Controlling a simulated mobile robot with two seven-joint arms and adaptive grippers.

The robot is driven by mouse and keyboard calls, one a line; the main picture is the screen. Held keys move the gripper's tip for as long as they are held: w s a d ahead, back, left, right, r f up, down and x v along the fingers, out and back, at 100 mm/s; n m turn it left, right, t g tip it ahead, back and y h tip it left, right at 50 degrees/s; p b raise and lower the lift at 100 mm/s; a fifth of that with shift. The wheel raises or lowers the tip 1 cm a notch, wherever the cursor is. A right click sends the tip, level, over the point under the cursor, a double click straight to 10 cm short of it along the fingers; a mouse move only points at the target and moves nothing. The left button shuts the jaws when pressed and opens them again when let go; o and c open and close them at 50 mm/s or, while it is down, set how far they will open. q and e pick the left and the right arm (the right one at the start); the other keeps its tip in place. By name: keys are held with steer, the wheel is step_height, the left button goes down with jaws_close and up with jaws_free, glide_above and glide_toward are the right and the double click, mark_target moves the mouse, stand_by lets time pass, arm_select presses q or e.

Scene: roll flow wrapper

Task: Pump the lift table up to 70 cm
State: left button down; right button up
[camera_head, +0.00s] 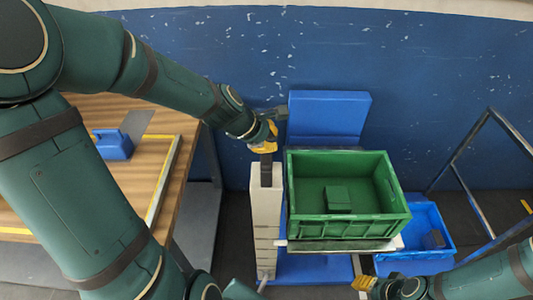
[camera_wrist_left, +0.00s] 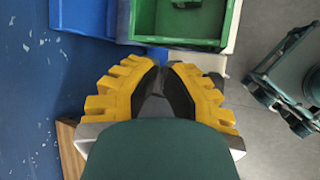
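The lift table has a blue base and upright (camera_head: 328,115) and a pale platform (camera_head: 395,244). A green crate (camera_head: 348,232) sits on its platform. A tall white segmented column (camera_head: 265,222) stands to its left. My left gripper (camera_head: 264,142) points down at the column's top, over a dark upright piece (camera_head: 266,170). In the left wrist view its yellow fingers (camera_wrist_left: 163,72) are close together at the tips, with something dark grey between them. Whether they grip anything is unclear. My right gripper (camera_head: 364,284) is low at the platform's front right, its fingers only partly visible.
A wooden table (camera_head: 182,165) with a blue box (camera_head: 113,145) and a yellow-edged frame stands on the left. A blue bin (camera_head: 432,218) lies right of the lift table, beside a dark metal frame (camera_head: 470,200). A scuffed blue wall (camera_head: 440,80) closes the back.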

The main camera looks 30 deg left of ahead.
mark_target(269, 154)
arm_select(q)
steer(key=shift+f, duration=0.3)
steer(key=shift+f+b, duration=2.3)
steer(key=shift+f, duration=0.05)
stand_by(2.2)
steer(key=shift+r, duration=0.1)
steer(key=shift+r+p, duration=2.7)
steer(key=shift+p, duration=0.1)
step_height(269, 154, up, 5)
steer(key=p, duration=0.5)
